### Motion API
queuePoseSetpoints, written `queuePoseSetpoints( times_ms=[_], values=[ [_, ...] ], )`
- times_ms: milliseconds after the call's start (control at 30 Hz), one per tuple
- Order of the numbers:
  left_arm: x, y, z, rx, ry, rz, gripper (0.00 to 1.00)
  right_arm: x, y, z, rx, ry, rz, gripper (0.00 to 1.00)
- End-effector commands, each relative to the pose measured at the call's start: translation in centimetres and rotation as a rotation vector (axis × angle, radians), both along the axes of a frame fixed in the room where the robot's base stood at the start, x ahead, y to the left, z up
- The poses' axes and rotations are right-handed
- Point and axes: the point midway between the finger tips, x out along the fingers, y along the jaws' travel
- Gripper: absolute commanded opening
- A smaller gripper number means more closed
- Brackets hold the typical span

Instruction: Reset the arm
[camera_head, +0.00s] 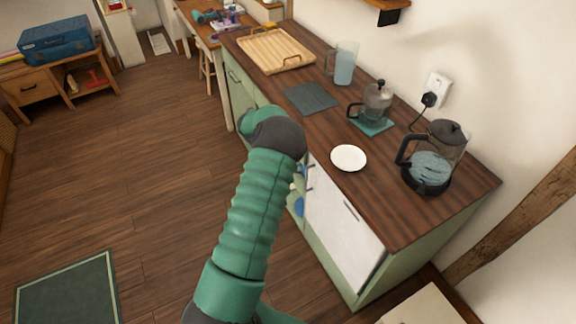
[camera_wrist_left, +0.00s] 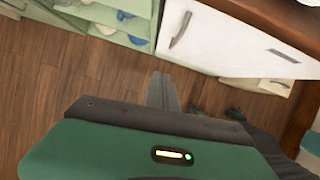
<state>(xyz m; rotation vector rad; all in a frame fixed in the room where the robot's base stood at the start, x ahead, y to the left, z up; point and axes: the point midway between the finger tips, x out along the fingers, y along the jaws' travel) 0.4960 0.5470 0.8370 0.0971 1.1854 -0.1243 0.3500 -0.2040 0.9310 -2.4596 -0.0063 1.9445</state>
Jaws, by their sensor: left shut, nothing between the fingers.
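A green and dark grey arm of mine (camera_head: 252,215) rises through the middle of the head view, in front of the counter. It hides part of the cabinet front. No gripper shows in the head view. In the left wrist view my left gripper (camera_wrist_left: 163,90) is shut and empty, seen as a grey finger beyond the green wrist housing (camera_wrist_left: 95,150). It is over the wood floor, low in front of the cabinet's white door (camera_wrist_left: 230,40). My right gripper is not in view.
The counter (camera_head: 400,215) holds a white saucer (camera_head: 349,158), a coffee pot (camera_head: 434,160), a glass teapot (camera_head: 376,103), a pitcher (camera_head: 345,63) and a wooden tray (camera_head: 240,45). Open floor (camera_head: 130,170) lies left, with a green mat (camera_head: 68,290).

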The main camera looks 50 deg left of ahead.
Motion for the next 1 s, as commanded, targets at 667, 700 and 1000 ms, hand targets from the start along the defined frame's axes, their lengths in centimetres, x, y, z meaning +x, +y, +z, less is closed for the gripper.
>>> queuePoseSetpoints(
  times_ms=[667,700,1000],
  values=[
    [0.8,-22.3,12.3,-1.029,-0.290,2.183,0.00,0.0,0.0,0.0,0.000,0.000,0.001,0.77],
    [-1.6,-24.8,11.8,-1.068,-0.228,2.359,0.00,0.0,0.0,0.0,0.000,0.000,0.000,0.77],
    [-14.2,-35.2,9.8,0.932,-0.040,-2.877,0.00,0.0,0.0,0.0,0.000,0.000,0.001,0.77]
  ],
)
